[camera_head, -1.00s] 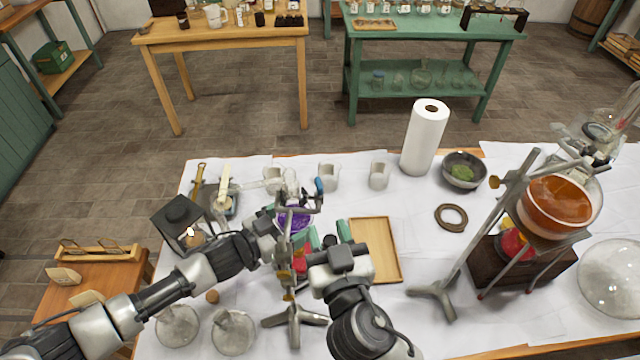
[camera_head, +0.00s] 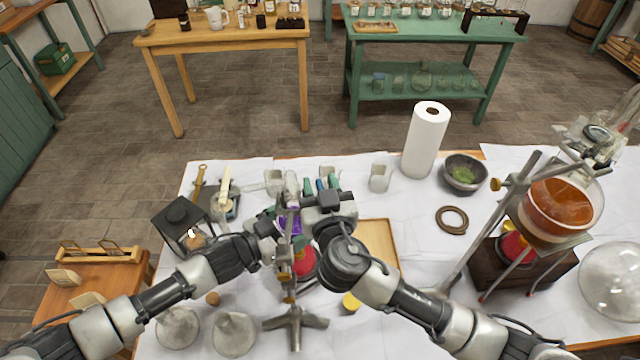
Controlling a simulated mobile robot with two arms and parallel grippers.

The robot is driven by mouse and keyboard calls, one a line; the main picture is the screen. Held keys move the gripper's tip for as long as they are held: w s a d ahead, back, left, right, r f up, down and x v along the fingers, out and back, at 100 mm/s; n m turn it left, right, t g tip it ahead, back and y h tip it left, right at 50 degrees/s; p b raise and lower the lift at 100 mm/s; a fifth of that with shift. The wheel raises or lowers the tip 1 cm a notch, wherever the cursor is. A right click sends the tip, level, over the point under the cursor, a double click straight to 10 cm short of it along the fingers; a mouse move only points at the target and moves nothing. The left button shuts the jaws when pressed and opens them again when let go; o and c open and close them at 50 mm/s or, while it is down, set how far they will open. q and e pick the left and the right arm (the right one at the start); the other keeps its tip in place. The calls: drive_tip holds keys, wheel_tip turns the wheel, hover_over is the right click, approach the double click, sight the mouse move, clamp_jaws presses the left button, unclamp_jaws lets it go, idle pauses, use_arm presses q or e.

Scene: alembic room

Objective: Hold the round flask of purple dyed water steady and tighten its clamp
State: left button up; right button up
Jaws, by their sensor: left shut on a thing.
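The round flask of purple dyed water (camera_head: 288,224) sits in the stand left of the table's middle, largely covered by my grippers. Its stand has a dark tripod foot (camera_head: 296,322) and an upright rod. My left gripper (camera_head: 279,228) is at the flask and shut on it; its fingertips are mostly hidden. My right gripper (camera_head: 320,186) is above and just right of the flask, its green fingertips beside the upper clamp.
A red burner (camera_head: 304,264) stands under the flask. A wooden tray (camera_head: 378,238) lies to the right, partly under my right arm. A beaker (camera_head: 380,177), paper towel roll (camera_head: 427,140) and bowl (camera_head: 463,174) stand behind. An orange flask (camera_head: 558,208) on another stand is at right.

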sight(320, 184)
drive_tip(key=shift+w, duration=0.1)
clamp_jaws()
drive_tip(key=shift+a+m+h, duration=0.1)
drive_tip(key=shift+m+h, duration=0.3)
drive_tip(key=shift+h, duration=0.1)
drive_tip(key=shift+m+h, duration=1.2)
drive_tip(key=shift+h, duration=0.8)
unclamp_jaws()
wheel_tip(320, 184, up, 10)
drive_tip(key=shift+r, duration=0.1)
